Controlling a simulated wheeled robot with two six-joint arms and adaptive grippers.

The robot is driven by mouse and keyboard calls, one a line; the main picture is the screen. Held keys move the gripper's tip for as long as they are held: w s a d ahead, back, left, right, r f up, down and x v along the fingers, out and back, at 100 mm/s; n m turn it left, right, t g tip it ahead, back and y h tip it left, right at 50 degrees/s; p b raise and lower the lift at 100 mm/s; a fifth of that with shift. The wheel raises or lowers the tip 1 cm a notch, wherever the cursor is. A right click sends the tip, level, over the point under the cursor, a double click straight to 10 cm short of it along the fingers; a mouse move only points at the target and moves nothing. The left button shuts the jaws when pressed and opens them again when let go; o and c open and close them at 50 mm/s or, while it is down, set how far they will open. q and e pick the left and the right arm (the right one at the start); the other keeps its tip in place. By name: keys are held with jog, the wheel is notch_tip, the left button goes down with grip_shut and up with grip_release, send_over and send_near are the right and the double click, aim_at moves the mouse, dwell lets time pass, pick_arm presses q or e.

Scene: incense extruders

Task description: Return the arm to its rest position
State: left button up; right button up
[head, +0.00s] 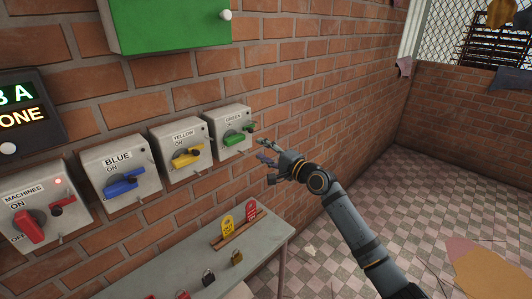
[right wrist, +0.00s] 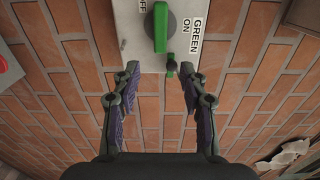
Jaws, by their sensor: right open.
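My right gripper (head: 264,151) is in front of the brick wall, just right of the grey box labelled GREEN (head: 230,127). The box carries a green rotary handle (head: 234,139). In the right wrist view, the gripper (right wrist: 155,88) is open and empty. Its two fingers point toward the lower part of the GREEN box (right wrist: 135,35), with the green handle (right wrist: 160,27) and a small green lever (right wrist: 171,66) beyond and between the fingertips. I cannot tell whether a finger touches the box. My right arm reaches in from the lower right. My left gripper is not in view.
Boxes labelled YELLOW (head: 181,148), BLUE (head: 122,172) and MACHINES (head: 42,208) line the wall to the left. A grey table (head: 189,270) below holds padlocks and red and yellow tags (head: 250,211). The checkered floor (head: 440,180) at right is largely clear.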

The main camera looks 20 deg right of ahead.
jog(key=shift+s, duration=0.55)
jog(key=shift+d, duration=0.1)
jog(key=s+d+f+n+g+h, duration=0.1)
jog(key=d+f+g+h, duration=0.15)
jog(key=f, duration=0.95)
jog(key=s+d+f+g+h, duration=0.15)
jog(key=d+f, duration=0.25)
jog(key=f, duration=0.8)
jog(key=s+d+f+n+g+h, duration=0.15)
jog(key=s+f, duration=0.35)
jog(key=f, duration=0.5)
jog(key=s+f+n+g+h, duration=0.15)
jog(key=s+f, duration=0.25)
jog(key=f, duration=0.6)
jog(key=s+a+f+n+g+b, duration=0.1)
jog(key=s+f+n+g, duration=0.2)
jog(key=s+f, duration=0.75)
jog(key=s+a+f+n+g, duration=0.2)
jog(key=s+f, duration=0.7)
jog(key=s, duration=0.3)
jog(key=s+a+f+n+g, duration=0.2)
jog(key=s+f, duration=0.1)
jog(key=s, duration=0.8)
jog(key=s+a+f+n+g, duration=0.1)
jog(key=s+a+f+n, duration=0.2)
jog(key=s, duration=0.8)
jog(key=shift+a+f+n+g, duration=0.2)
jog(key=shift+f+n+g, duration=0.1)
jog(key=shift+f+g, duration=0.15)
